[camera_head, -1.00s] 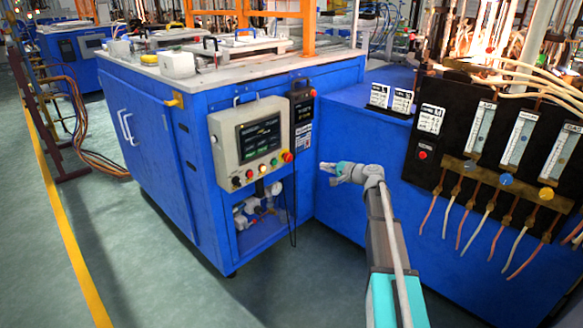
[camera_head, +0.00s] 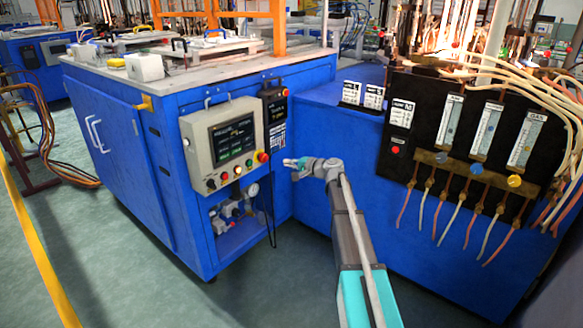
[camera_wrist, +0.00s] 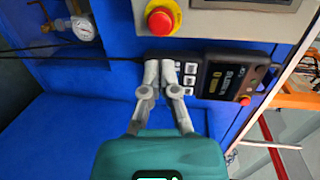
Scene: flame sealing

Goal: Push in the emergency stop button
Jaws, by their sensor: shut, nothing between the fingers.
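The emergency stop button (camera_head: 262,156) is a red mushroom head on a yellow base, at the lower right of a beige control panel (camera_head: 197,159) on a blue cabinet. It also shows large in the wrist view (camera_wrist: 161,18), at the top middle. My gripper (camera_head: 287,163) is just right of the button in the head view, apart from it. In the wrist view my gripper (camera_wrist: 159,66) is shut with nothing in it, its fingertips below the button and pointing toward the cabinet front. I cannot tell the exact depth gap.
A black handheld-like controller (camera_head: 275,108) with a small red button hangs right of the panel; it also shows right of my fingers in the wrist view (camera_wrist: 225,78). A gauge (camera_wrist: 82,28) and valves sit below the panel. A blue bench (camera_head: 330,180) stands on the right.

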